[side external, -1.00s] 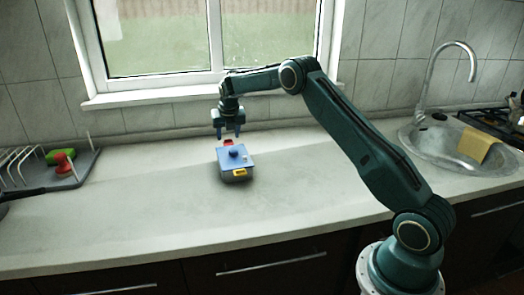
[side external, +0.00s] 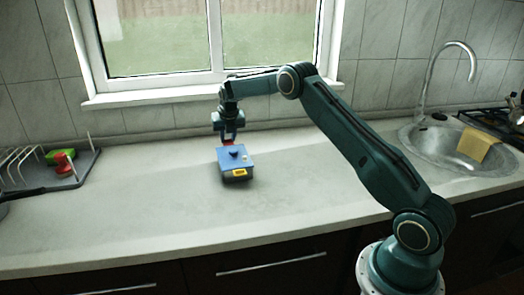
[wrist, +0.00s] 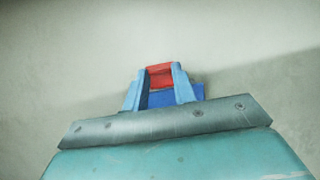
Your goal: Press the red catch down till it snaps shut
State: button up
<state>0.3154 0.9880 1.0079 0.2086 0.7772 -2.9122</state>
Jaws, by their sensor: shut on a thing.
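A pot with a blue lid (side external: 231,163) stands on the worktop below the window. It has a small dark blue knob (side external: 234,154) on top and a yellow catch (side external: 239,172) on its near side. The red catch (wrist: 160,76) is at the pot's far side, mostly hidden in the side view by my gripper and the lid. My gripper (side external: 229,140) points down there, its fingers shut on the red catch. In the wrist view the two blue fingers flank the catch, with part of the blue lid (wrist: 178,95) behind them. The catch's exact angle is unclear.
A grey dish rack (side external: 75,178) with a green thing (side external: 58,156) and a red thing (side external: 63,164) stands at the left. A sink (side external: 450,150) with a tap and a yellow cloth (side external: 478,146) is at the right. The worktop (side external: 130,205) around the pot is clear.

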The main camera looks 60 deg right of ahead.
jog(key=shift+w+d+f+g+y, duration=0.2)
jog(key=shift+g+y, duration=0.1)
jog(key=shift+g, duration=0.15)
jog(key=shift+w+d+f+g+y, duration=0.1)
jog(key=shift+w+d+g+y, duration=0.15)
jog(key=shift+g, duration=0.2)
jog(key=shift+s+a+g+y, duration=0.15)
jog(key=shift+a+g+y, duration=0.05)
jog(key=shift+g+y, duration=0.15)
dwell(0.5)
jog(key=o, duration=1)
jog(key=shift+r+t, duration=0.15)
jog(key=shift+t, duration=0.3)
jog(key=shift+s+a+r+t+h, duration=0.15)
jog(key=shift+s+a+t+h, duration=0.15)
jog(key=shift+t+h, duration=0.55)
